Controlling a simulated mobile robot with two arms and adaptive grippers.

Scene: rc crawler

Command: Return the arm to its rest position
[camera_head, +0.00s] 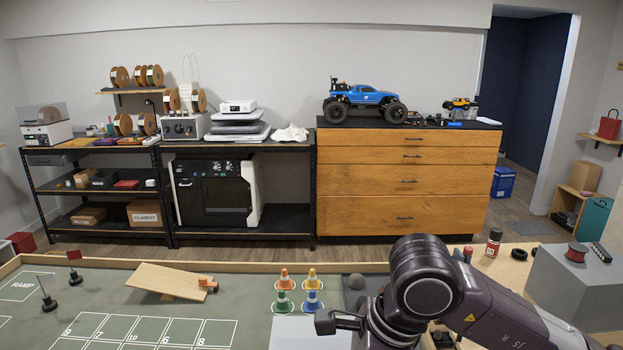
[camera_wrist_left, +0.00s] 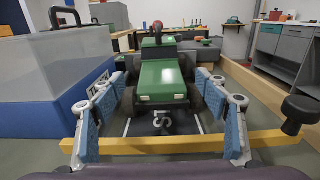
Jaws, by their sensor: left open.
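In the left wrist view my left gripper (camera_wrist_left: 160,112) is open, its blue-padded fingers apart on both sides of the picture. A green toy vehicle (camera_wrist_left: 163,78) with dark wheels stands ahead, in the gap between the fingers as seen from here. I see no contact between pads and vehicle. White letters lie on the dark ground below it. My left arm is not in the head view. In the head view my right arm comes in from the lower right. Its gripper (camera_head: 338,321) shows only in part, above the mat's right side; its opening is unclear.
A grey block (camera_head: 580,285) stands right.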

